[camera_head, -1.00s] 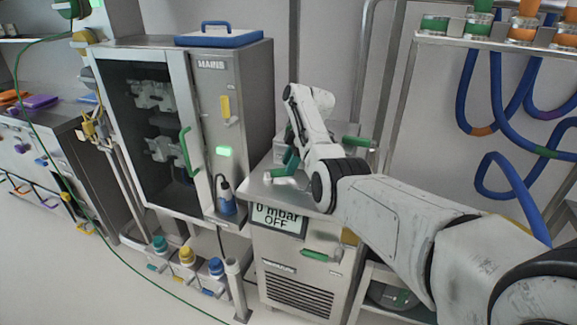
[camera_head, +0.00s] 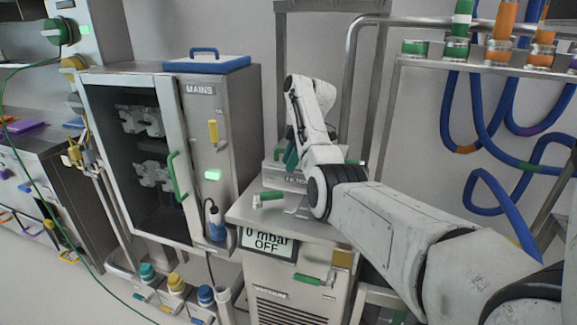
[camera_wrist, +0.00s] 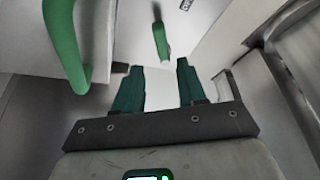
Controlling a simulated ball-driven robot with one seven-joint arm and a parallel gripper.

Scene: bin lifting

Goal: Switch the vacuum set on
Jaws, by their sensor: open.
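The vacuum set (camera_head: 312,262) is a pale metal cabinet with a vent grille. Its tilted display (camera_head: 268,243) reads "0 mbar OFF". A green-gripped lever (camera_head: 268,198) lies on its top at the left. A green handle (camera_head: 308,279) is on its front below the display. My gripper (camera_head: 288,158) is above the back of the top, partly hidden by my arm. In the wrist view my gripper (camera_wrist: 160,68) has its teal fingers apart, with nothing between them.
A glass-doored cabinet (camera_head: 218,110) with a green door handle (camera_head: 177,175) and a green light stands left of the vacuum set. A blue-edged lid (camera_head: 206,65) lies on it. Metal pipes and a rack (camera_head: 490,67) with blue hoses (camera_head: 452,110) are at the right.

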